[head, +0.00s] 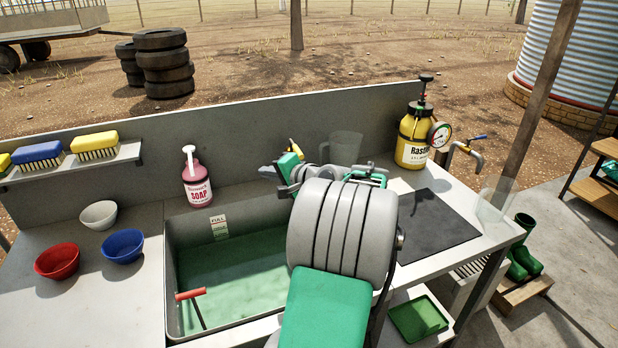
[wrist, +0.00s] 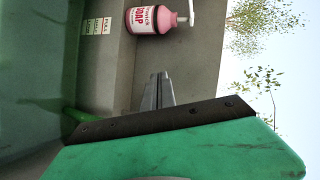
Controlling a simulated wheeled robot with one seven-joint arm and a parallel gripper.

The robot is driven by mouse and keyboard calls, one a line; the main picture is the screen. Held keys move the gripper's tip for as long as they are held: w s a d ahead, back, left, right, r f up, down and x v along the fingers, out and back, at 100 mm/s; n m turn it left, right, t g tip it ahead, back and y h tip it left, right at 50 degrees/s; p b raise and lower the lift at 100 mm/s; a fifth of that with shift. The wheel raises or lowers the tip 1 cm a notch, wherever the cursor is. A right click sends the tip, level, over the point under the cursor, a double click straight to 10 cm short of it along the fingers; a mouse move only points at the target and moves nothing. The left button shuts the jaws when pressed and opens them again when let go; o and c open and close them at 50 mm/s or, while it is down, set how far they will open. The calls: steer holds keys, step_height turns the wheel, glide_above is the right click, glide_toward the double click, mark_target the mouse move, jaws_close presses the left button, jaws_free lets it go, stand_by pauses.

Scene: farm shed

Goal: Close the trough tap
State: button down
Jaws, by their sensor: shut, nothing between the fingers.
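The trough (head: 172,262) is a grey sink holding green water, with a FULL label (head: 219,228) on its back wall. My gripper (head: 264,171) is shut and empty, above the trough's back edge and pointing left. In the wrist view its fingers (wrist: 161,88) lie together, with the soap bottle beyond. A small yellow piece (head: 294,147) stands just behind my gripper; I cannot tell whether it belongs to a tap. A tap with a blue lever (head: 467,146) is at the bench's right end, well away from my gripper. My arm hides part of the trough's right side.
A pink soap bottle (head: 197,178) stands behind the trough, left of my gripper. A clear jug (head: 346,148) and a yellow sprayer (head: 413,135) stand to the right. A red-handled tool (head: 190,295) leans in the trough. Bowls (head: 57,261) sit at left.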

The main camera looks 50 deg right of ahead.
steer(key=s+d+f+m+t+h+b, duration=0.25)
steer(key=s+d+m+h, duration=0.35)
steer(key=s+d, duration=0.85)
steer(key=w+r+m+y+p, duration=0.1)
steer(key=w+r+p, duration=0.1)
steer(key=w, duration=0.9)
steer(key=shift+w+t, duration=0.25)
steer(key=shift+t, duration=0.1)
steer(key=shift+m, duration=0.3)
